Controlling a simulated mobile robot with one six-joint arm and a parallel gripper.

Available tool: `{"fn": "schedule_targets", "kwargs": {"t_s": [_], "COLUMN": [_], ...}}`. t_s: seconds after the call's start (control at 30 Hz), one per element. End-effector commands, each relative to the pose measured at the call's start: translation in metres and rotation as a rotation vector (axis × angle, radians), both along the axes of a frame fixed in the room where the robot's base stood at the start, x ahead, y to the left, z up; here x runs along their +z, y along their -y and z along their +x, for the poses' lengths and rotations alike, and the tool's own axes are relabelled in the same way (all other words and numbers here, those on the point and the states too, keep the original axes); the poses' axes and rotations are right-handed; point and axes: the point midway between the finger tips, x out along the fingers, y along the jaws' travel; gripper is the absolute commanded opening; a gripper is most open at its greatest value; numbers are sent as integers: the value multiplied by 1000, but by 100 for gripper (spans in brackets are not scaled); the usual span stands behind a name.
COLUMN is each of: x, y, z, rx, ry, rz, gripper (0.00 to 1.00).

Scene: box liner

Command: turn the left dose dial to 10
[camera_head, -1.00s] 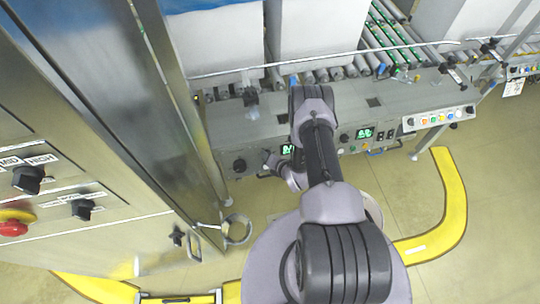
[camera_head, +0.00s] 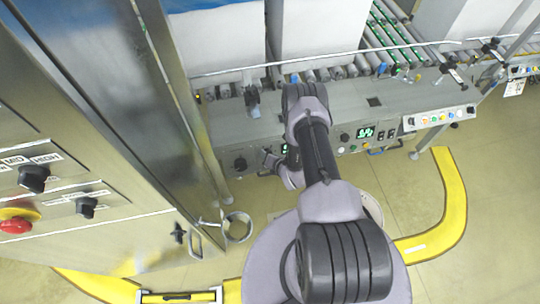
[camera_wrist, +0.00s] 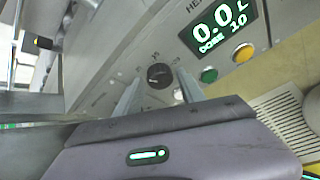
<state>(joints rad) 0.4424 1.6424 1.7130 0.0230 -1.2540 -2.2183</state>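The left dose dial is a round black knob (camera_wrist: 158,75) with a light pointer mark, set in a grey panel in the wrist view. Its printed scale is too small to read surely. A green-lit display (camera_wrist: 222,25) to its right reads 0.0 L and DOSE 10. In the head view the dial (camera_head: 240,164) sits at the left end of the machine's front panel. My gripper (camera_wrist: 158,92) is open, its two fingers spread, pointing at the panel with the dial seen between them. It also shows in the head view (camera_head: 268,158), just right of the dial. Contact cannot be told.
A green button (camera_wrist: 208,75) and an amber button (camera_wrist: 243,53) sit below the display. Another dial (camera_head: 344,138) and display (camera_head: 365,132) are farther right. A steel cabinet with knobs and a red stop button (camera_head: 16,226) stands at left. Yellow floor rails (camera_head: 452,200) surround my base.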

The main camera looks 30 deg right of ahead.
Motion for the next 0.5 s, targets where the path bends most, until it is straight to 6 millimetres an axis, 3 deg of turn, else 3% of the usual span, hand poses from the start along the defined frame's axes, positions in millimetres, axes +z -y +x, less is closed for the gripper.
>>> {"fn": "schedule_targets", "kwargs": {"t_s": [0.37,0.5], "x": [2,17], "y": [0,-1], "z": [-2,-17], "rx": [0,-1], "ry": [-1,-2], "rz": [1,2], "gripper": [56,56]}}
